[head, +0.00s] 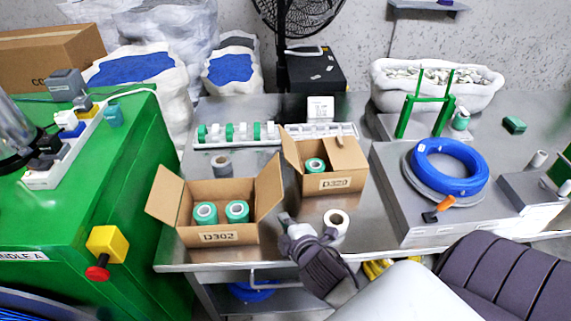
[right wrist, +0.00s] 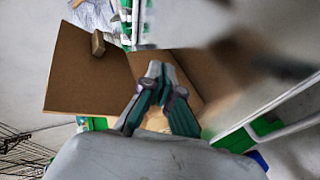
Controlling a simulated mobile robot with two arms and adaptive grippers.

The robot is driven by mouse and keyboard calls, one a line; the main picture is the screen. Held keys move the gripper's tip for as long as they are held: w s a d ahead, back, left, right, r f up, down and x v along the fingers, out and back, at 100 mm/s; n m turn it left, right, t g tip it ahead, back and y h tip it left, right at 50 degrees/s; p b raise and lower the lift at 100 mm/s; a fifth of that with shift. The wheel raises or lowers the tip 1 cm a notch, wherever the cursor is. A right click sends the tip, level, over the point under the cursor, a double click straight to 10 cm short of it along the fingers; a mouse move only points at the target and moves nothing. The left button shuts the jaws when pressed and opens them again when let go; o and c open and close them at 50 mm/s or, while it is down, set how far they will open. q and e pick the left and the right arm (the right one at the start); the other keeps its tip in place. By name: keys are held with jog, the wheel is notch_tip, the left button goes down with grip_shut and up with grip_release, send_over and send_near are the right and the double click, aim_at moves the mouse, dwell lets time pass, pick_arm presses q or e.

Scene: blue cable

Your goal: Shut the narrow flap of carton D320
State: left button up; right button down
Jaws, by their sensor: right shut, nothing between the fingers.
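Carton D320 (head: 333,184) stands on the steel table, right of carton D302 (head: 214,237). Its left flap (head: 291,152) stands up and leans outward. A brown panel (head: 347,153) covers the right part of its top, with a small brown block on it. A green roll (head: 315,165) shows in the opening. My right gripper (head: 286,219) is shut and empty, in front of carton D320 and apart from it in the head view. In the right wrist view its fingertips (right wrist: 155,70) point toward brown cardboard panels (right wrist: 85,75). My left gripper is out of view.
Open carton D302 holds two green rolls (head: 237,211). A white roll (head: 336,221) stands just right of my right gripper. A rack of spools (head: 236,133) lies behind the cartons. A blue cable coil (head: 449,167) lies on a grey unit to the right.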

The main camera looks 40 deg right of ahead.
aim_at(287, 150)
jog(key=w+d+n+p, duration=0.1)
jog(key=w+d+n, duration=0.1)
jog(key=w+n, duration=0.1)
jog(key=w+d+n+t, duration=0.1)
jog(key=w+n, duration=0.2)
jog(key=w, duration=0.3)
jog(key=w+d+n+t+p, duration=0.1)
jog(key=w+d+n, duration=0.1)
jog(key=w+n, duration=0.1)
jog(key=shift+w+d+n+p, duration=0.15)
jog(key=shift+w+d, duration=0.05)
jog(key=shift+w, duration=0.25)
jog(key=shift+w+d+n+p, duration=0.15)
jog(key=shift+w, duration=0.3)
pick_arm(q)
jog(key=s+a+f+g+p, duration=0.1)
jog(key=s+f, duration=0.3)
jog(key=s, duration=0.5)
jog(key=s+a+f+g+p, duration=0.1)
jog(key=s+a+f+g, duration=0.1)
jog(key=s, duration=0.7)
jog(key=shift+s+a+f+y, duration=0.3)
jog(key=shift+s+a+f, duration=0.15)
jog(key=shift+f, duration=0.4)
pick_arm(e)
jog(key=s+d+r, duration=0.2)
jog(key=shift+d+r, duration=0.2)
jog(key=shift+d, duration=0.2)
